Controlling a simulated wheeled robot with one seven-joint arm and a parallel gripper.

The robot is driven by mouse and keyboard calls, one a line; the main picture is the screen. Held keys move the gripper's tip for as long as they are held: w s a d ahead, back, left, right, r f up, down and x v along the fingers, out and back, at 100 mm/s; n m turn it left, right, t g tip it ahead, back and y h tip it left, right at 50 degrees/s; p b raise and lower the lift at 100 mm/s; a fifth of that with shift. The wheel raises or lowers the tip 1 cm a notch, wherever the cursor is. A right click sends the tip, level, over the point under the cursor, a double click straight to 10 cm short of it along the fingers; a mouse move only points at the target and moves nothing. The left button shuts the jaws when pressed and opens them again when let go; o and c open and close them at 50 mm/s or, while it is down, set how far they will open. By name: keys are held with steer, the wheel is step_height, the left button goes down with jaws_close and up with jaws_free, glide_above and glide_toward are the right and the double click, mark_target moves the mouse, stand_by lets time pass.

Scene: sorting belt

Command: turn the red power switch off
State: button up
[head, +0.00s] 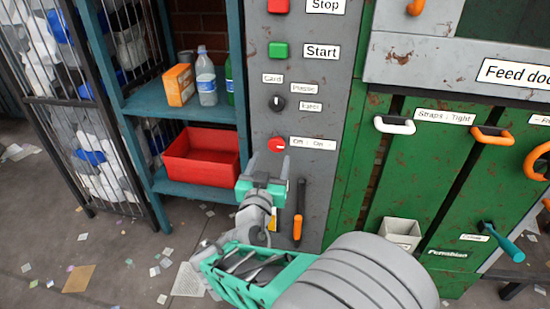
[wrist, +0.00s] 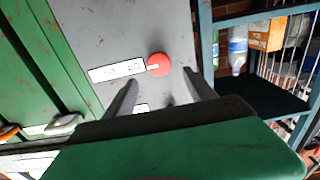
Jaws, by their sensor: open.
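The red power switch (head: 277,145) is a round red knob with a white mark on the grey control panel, left of a white label with small print reading Off and On. It also shows in the wrist view (wrist: 159,64), beside its label (wrist: 117,71). My gripper (head: 265,180) is just below the switch in the head view. In the wrist view my gripper (wrist: 158,90) is open, its two fingers apart, with the switch beyond and between the fingertips. The fingers do not appear to touch it. I cannot read the mark's direction for certain.
Above are a black selector knob (head: 276,103), a green Start button (head: 278,50) and a red Stop button (head: 278,6). An orange-handled lever (head: 298,215) hangs below right. A shelf (head: 160,103) with a red bin (head: 201,156) stands left, green machine doors (head: 425,170) right.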

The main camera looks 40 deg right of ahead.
mark_target(276, 145)
steer(key=x, duration=0.6)
steer(key=shift+d, duration=0.2)
steer(key=shift+c, duration=0.2)
steer(key=c, duration=1.3)
